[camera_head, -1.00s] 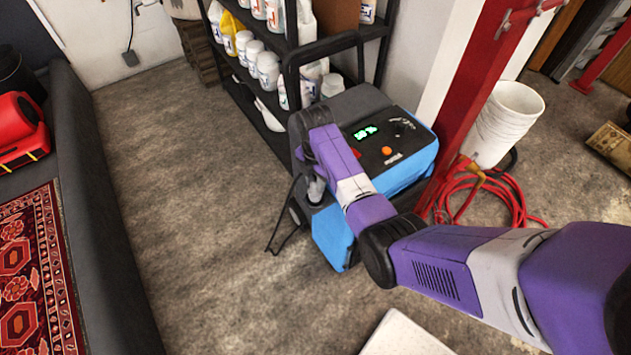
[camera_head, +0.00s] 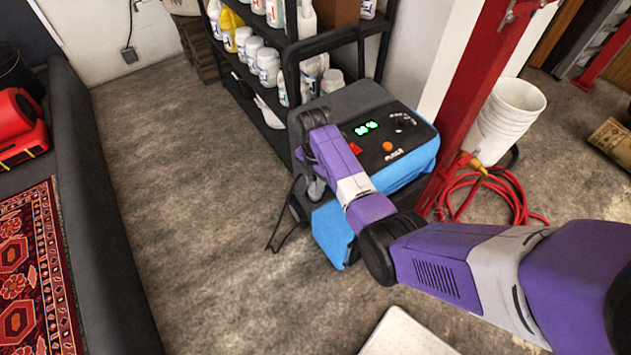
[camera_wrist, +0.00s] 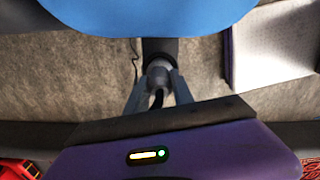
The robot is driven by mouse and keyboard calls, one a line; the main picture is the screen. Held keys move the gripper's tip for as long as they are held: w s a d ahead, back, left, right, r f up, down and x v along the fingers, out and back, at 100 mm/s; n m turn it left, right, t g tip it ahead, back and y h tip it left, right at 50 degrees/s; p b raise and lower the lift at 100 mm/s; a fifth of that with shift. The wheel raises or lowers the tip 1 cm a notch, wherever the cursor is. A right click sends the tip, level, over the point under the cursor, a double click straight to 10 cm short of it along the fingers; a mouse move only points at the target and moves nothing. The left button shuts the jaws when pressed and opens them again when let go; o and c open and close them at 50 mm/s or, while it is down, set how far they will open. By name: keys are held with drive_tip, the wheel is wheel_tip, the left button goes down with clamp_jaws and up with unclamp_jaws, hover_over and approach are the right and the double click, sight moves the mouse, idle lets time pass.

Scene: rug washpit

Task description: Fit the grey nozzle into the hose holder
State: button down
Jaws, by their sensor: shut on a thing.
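My gripper (camera_wrist: 158,82) is shut on the grey nozzle (camera_wrist: 157,70) in the wrist view, with one finger on each side of it. A dark curved piece, likely the hose, shows below the nozzle between the fingers. A dark upright part (camera_wrist: 160,47) lies just beyond the nozzle, against the blue machine; it may be the hose holder. I cannot tell whether the nozzle touches or sits in it. In the head view, the blue and black machine (camera_head: 407,185) stands by the shelf, and my arm covers its left front, mostly hiding the gripper and nozzle.
A black shelf (camera_head: 290,55) with bottles stands behind the machine. A red post (camera_head: 470,110), white buckets (camera_head: 508,120) and a coiled red hose (camera_head: 515,190) are to the right. A dark-edged platform with a patterned rug (camera_head: 40,265) is left. Bare floor (camera_head: 190,190) lies between.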

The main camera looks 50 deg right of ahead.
drive_tip(key=shift+f, duration=0.2)
drive_tip(key=c, duration=1)
unclamp_jaws()
drive_tip(key=shift+r, duration=0.1)
wheel_tip(320, 180, up, 8)
drive_tip(key=shift+f, duration=0.2)
